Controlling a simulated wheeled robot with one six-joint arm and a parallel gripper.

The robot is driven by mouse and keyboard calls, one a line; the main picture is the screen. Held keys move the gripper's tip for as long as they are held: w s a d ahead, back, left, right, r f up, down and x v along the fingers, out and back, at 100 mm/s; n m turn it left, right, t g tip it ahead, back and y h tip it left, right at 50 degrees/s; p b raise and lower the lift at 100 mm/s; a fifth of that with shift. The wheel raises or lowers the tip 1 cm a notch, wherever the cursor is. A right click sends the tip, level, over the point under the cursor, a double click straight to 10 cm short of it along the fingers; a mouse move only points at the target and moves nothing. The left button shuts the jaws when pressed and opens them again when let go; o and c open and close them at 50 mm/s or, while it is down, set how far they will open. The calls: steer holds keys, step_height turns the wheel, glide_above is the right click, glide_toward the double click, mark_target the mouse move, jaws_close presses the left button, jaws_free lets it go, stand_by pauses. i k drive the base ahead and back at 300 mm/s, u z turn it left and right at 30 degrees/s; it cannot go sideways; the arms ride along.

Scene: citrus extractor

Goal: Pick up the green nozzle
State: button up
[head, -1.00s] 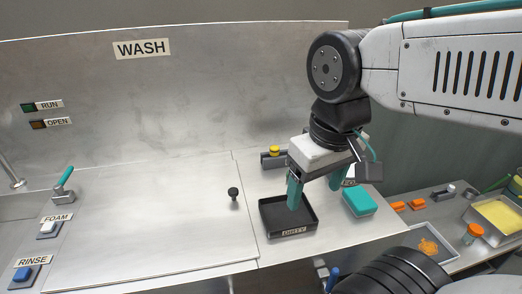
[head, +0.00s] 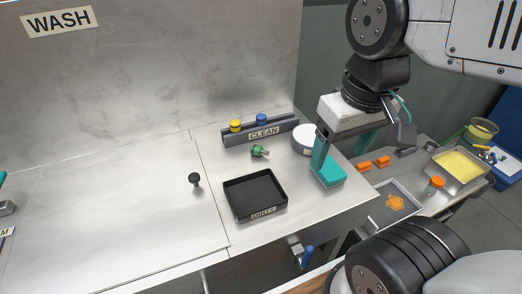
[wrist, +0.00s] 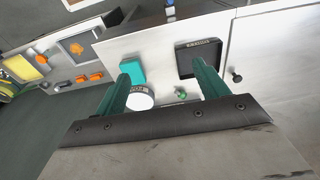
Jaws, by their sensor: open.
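The green nozzle (head: 259,151) lies on the steel counter between the CLEAN rack (head: 268,138) and the black DIRTY tray (head: 254,208). In the wrist view the nozzle (wrist: 181,95) shows small, between my two fingers and nearer the right one. My gripper (head: 342,158) is open and empty, with teal fingers pointing down. In the head view it stands to the right of the nozzle, by the teal block (head: 329,174) and the white round container (head: 304,139). The fingers (wrist: 161,72) show spread apart in the wrist view.
The CLEAN rack holds a yellow-topped (head: 236,126) and a blue-topped piece (head: 261,119). A black knob (head: 195,180) stands on the flat steel cover left of the tray. A lower side bench (head: 425,160) at right carries orange pieces and a yellow-filled pan.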

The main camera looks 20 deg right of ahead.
mark_target(257, 150)
steer(key=u, duration=0.05)
steer(key=k, duration=0.5)
steer(key=z, duration=2.5)
steer(key=k, duration=1.1)
steer(key=u, duration=1.25)
steer(key=i, duration=1)
steer(key=z, duration=0.05)
